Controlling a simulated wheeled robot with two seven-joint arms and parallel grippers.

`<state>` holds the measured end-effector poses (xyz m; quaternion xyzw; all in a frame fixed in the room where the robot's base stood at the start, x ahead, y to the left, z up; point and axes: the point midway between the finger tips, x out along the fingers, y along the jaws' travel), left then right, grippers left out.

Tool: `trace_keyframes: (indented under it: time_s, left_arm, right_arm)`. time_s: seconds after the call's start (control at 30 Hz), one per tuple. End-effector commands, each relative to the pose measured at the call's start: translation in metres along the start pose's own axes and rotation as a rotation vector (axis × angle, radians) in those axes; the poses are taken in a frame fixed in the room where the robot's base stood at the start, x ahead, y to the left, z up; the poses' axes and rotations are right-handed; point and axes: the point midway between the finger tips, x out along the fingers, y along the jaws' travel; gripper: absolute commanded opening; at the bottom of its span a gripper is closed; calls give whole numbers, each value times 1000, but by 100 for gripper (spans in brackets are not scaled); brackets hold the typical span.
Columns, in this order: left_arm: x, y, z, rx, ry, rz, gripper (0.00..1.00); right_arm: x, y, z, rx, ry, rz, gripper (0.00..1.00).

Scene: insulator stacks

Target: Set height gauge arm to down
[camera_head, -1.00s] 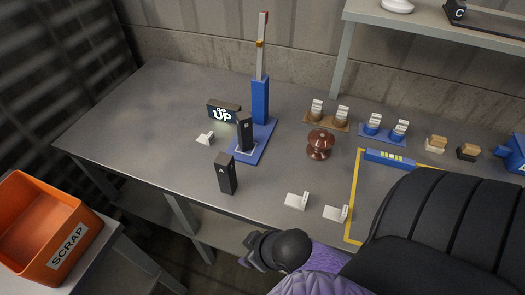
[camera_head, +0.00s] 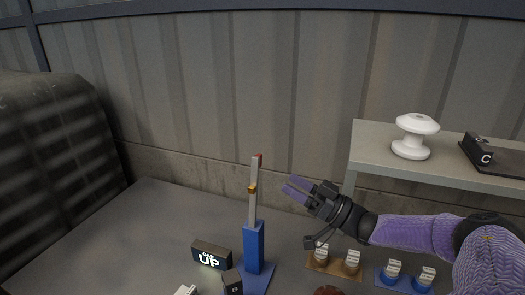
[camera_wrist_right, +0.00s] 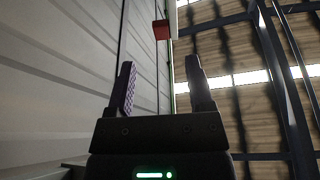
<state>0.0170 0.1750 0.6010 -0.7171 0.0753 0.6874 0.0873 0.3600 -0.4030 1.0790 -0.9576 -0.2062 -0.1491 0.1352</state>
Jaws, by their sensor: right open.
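The height gauge (camera_head: 254,246) stands on the bench, with a blue base and lower column and a grey upright arm. The arm (camera_head: 253,207) points up, with a yellow band partway and a red tip (camera_head: 259,156). A dark sign (camera_head: 211,255) beside it reads "UP". My right gripper (camera_head: 292,190) is open and empty, to the right of the arm and apart from it, about level with the yellow band in the picture. In the right wrist view, the red tip (camera_wrist_right: 161,30) shows above and between the open fingers (camera_wrist_right: 162,88). My left gripper is not in view.
A grey shelf (camera_head: 359,158) at the right holds a white insulator (camera_head: 411,137) and a black block marked C (camera_head: 480,150). Brown (camera_head: 334,266) and blue (camera_head: 405,283) holders with labelled pieces stand below my right arm. The left bench top is clear.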

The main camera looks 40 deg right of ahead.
Motion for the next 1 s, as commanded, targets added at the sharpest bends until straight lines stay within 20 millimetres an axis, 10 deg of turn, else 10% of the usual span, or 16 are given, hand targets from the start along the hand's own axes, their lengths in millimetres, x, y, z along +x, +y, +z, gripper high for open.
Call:
trace_keyframes:
  time_s: [0.6,1.0]
  left_arm:
    - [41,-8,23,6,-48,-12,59]
    - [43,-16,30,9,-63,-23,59]
  right_arm:
    - [85,-1,-14,-10,36,-24,68]
    - [100,-2,-16,-10,32,-23,68]
